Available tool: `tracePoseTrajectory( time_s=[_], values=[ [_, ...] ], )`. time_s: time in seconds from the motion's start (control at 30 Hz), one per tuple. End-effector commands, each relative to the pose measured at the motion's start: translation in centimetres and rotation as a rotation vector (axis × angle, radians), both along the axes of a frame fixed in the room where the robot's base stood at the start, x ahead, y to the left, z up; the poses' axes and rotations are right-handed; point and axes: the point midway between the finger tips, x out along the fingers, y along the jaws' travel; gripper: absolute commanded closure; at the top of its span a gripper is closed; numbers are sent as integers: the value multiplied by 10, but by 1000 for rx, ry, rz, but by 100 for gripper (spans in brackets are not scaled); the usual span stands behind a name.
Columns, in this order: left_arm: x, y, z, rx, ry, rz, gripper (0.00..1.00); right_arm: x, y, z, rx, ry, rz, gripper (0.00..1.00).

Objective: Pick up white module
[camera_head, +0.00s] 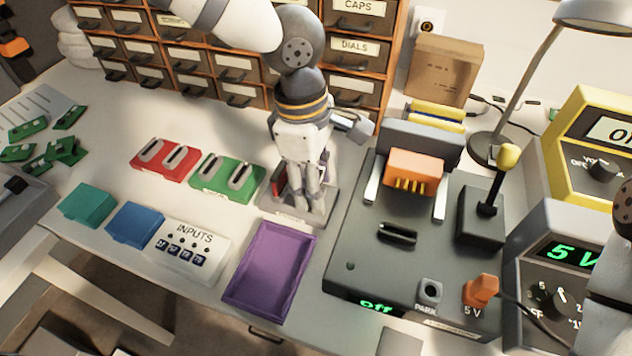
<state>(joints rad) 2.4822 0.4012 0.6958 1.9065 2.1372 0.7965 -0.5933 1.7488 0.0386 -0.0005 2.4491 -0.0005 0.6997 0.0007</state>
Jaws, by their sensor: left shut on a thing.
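My left gripper (306,208) points down into a grey holder (272,207) in the middle of the bench. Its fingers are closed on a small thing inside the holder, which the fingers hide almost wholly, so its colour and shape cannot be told. A bit of red (277,182) shows beside the fingers. A white module marked INPUTS (187,250) lies flat at the front left, apart from the gripper. Part of my right arm shows at the right edge, but its gripper is out of view.
Red (166,160) and green (228,178) holders stand left of the gripper. A purple tray (268,275) lies in front. Teal (87,204) and blue (135,224) blocks lie at left. A dark test fixture (375,275) with an orange block (414,168) stands close right; drawers (215,75) stand behind.

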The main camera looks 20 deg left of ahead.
Motion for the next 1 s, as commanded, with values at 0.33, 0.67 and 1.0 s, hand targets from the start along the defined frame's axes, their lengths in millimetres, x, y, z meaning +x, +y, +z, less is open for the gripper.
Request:
tracePoseTrajectory(
  time_s=[0.33, 0.67, 1.0],
  values=[
    [-20, -6, 63, -2, -14, -4, 77, 15, 0, 15, 0, -52, 0, 60],
    [-108, -30, 123, 1, -14, -4, 77, 43, 0, 40, 0, -155, -1, 60],
    [-136, -38, 130, 0, 2, 0, 77, 41, 0, 39, 0, -150, -1, 60]
  ],
)
